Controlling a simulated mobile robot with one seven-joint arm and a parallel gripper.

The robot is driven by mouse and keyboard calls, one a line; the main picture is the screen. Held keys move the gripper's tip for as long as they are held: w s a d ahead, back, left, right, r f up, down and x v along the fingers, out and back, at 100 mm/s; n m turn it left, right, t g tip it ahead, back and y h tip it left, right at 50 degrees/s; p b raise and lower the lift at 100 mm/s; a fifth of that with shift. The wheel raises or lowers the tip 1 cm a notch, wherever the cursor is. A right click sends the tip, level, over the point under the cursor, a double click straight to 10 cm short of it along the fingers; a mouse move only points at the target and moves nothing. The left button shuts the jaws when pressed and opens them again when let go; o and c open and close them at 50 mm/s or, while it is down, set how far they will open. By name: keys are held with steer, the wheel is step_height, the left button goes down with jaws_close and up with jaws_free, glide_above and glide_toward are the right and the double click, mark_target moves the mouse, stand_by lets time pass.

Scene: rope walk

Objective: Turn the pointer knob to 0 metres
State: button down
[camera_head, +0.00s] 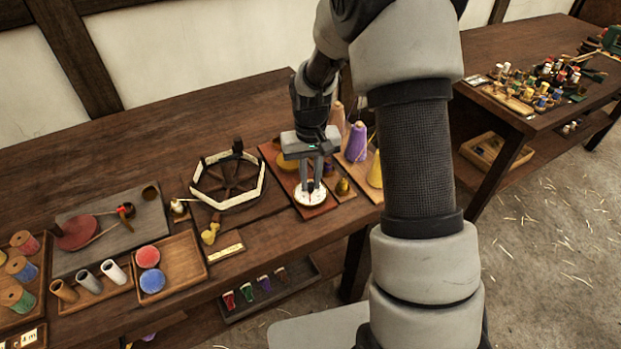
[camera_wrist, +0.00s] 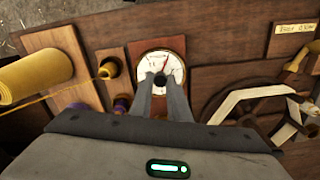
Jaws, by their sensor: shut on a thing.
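A round white dial (camera_head: 310,198) with dark marks sits on a reddish-brown board at the bench's front edge. It also shows in the wrist view (camera_wrist: 153,61), with a brass-coloured rim and a thin red pointer mark right of its middle. My gripper (camera_head: 308,189) reaches down over the dial, its two fingers close together at the middle. In the wrist view my gripper (camera_wrist: 163,79) is shut on the small pointer knob, which the fingers mostly hide. The dial's figures are too small to read, and the fingers cover its near part.
A wooden reel with a pale rim (camera_head: 229,181) stands close left of the dial. Purple (camera_head: 356,142) and yellow (camera_head: 375,170) thread cones stand to its right. A tray with red and blue balls (camera_head: 170,270) is at the front left. My arm hides part of the bench's right end.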

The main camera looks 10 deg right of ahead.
mark_target(310, 184)
stand_by(0.5)
steer(key=c, duration=1.7)
jaws_free()
steer(key=shift+o, duration=0.2)
step_height(310, 184, up, 17)
steer(key=p, duration=0.2)
steer(key=shift+r, duration=0.2)
steer(key=s+r+t+p, duration=0.1)
steer(key=s+r+p, duration=0.1)
steer(key=s+r, duration=0.4)
steer(key=s+r+t+p, duration=0.1)
steer(key=s+r+p, duration=0.2)
steer(key=r, duration=0.5)
steer(key=s+r+t+p, duration=0.3)
steer(key=s+r, duration=0.3)
steer(key=s, duration=0.8)
steer(key=shift+t+p, duration=0.3)
steer(key=shift+p, duration=0.6)
